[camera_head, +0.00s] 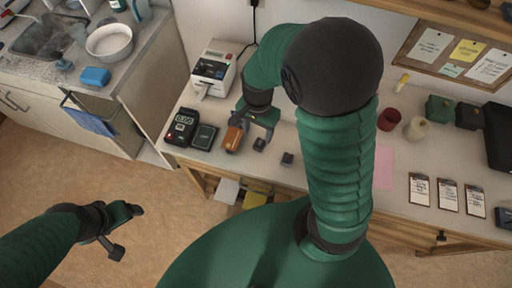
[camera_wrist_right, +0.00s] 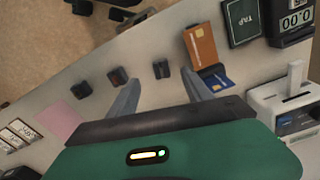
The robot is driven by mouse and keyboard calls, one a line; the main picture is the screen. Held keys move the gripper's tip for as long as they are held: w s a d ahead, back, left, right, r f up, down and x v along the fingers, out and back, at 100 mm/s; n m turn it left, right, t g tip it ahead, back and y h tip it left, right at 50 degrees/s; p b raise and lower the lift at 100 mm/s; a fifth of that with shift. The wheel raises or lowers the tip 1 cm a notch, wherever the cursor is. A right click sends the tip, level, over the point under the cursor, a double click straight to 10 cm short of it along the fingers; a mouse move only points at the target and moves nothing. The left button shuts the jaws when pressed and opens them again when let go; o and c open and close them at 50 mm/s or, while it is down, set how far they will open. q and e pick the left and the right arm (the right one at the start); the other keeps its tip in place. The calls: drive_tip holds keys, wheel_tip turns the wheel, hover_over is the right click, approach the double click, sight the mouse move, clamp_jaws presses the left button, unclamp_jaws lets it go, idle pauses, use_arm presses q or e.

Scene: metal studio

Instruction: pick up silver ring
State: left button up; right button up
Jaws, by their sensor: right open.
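A silver ring cannot be made out on either. My right gripper (camera_head: 254,124) is open and empty, above the counter just behind the left block. In the wrist view its fingers (camera_wrist_right: 158,88) are spread, with the near block beyond the gap. My left gripper (camera_head: 128,231) is open and empty over the floor.
A brown card holder (camera_head: 233,139) stands close left of the blocks, with a dark "TAP" pad (camera_head: 204,136), a card terminal (camera_head: 181,127) and a white printer (camera_head: 214,68) beyond. A pink sheet (camera_head: 384,167) and a red cup (camera_head: 389,119) lie right.

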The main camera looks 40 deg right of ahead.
sight(259, 143)
drive_tip(key=d+f, duration=0.1)
drive_tip(key=f, duration=0.1)
drive_tip(key=d+f, duration=0.1)
drive_tip(key=f, duration=0.1)
drive_tip(key=f+b, duration=0.1)
drive_tip(key=f, duration=0.1)
drive_tip(key=shift+d+f, duration=0.25)
drive_tip(key=shift+d, duration=0.15)
drive_tip(key=f, duration=0.1)
drive_tip(key=a+f, duration=0.1)
drive_tip(key=f+b, duration=0.1)
drive_tip(key=shift+w+a+f, duration=0.15)
drive_tip(key=shift+w+f, duration=0.25)
drive_tip(key=shift+a, duration=0.3)
drive_tip(key=shift+d, duration=0.35)
drive_tip(key=shift+c, duration=1.1)
drive_tip(key=shift+d+f, duration=0.15)
drive_tip(key=shift+d, duration=0.15)
drive_tip(key=c, duration=0.5)
drive_tip(key=shift+a, duration=0.1)
drive_tip(key=c, duration=0.5)
use_arm(q)
drive_tip(key=shift+d+f, duration=0.65)
drive_tip(key=shift+f, duration=0.35)
use_arm(e)
drive_tip(key=shift+a+r, duration=0.2)
drive_tip(key=shift+a, duration=0.1)
clamp_jaws()
